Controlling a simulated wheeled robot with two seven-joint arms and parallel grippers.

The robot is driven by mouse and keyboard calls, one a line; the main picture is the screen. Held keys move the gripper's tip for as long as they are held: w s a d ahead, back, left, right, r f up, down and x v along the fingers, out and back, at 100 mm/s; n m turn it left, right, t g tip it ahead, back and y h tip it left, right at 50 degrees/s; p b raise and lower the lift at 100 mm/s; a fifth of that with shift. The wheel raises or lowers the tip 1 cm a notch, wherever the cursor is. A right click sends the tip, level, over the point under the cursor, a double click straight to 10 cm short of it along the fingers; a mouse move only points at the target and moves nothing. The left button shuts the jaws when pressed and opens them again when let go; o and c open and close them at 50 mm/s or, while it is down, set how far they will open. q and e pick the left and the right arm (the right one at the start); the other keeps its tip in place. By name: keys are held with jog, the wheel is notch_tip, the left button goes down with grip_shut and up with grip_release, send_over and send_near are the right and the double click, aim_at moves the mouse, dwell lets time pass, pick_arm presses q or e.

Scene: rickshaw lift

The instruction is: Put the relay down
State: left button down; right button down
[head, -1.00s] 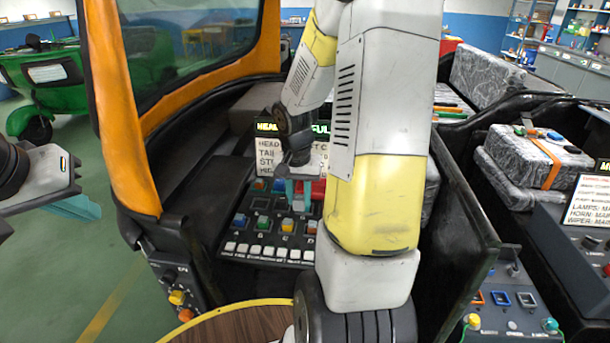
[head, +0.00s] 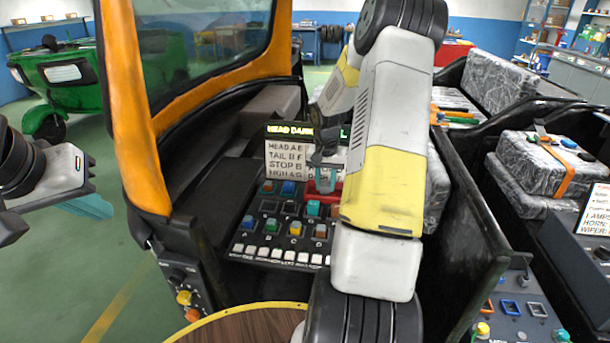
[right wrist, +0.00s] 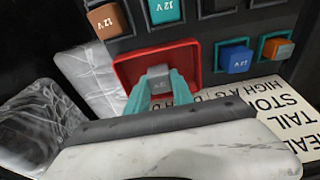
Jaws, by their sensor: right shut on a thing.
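My right gripper (head: 324,184) is over the back right of the dashboard panel (head: 246,240), at a red tray (head: 338,191). In the right wrist view, its teal fingers (right wrist: 160,92) are shut on a small grey relay (right wrist: 158,77). The relay is within the outline of the red tray (right wrist: 128,68); I cannot tell whether it touches the tray floor. In the head view the relay is hidden by the gripper. My left gripper (head: 92,207) hangs over the green floor at the left; its finger gap is not clear.
Coloured relays fill several panel sockets, including a brown one (right wrist: 107,20) and a blue one (right wrist: 236,58) near the tray. A sign (head: 288,165) stands behind the panel. An orange post (head: 133,120) rises at the left. A round wooden surface (head: 245,326) is in front.

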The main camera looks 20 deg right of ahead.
jog(key=shift+f, duration=0.2)
jog(key=shift+f, duration=0.1)
jog(key=c, duration=1.1)
grip_release()
notch_tip(320, 180, up, 12)
jog(key=s, duration=0.1)
jog(key=s+a+r+n+t, duration=0.2)
jog(key=s+a+r+n, duration=0.1)
jog(key=s+a+r, duration=0.7)
jog(key=s+a+r+n+t+y, duration=0.2)
jog(key=s+a+r+n+y, duration=0.1)
jog(key=s+a, duration=0.8)
jog(key=s+n, duration=0.1)
jog(key=s, duration=0.2)
jog(key=shift+s+a+r+t, duration=0.2)
jog(key=shift+s+a+t, duration=0.1)
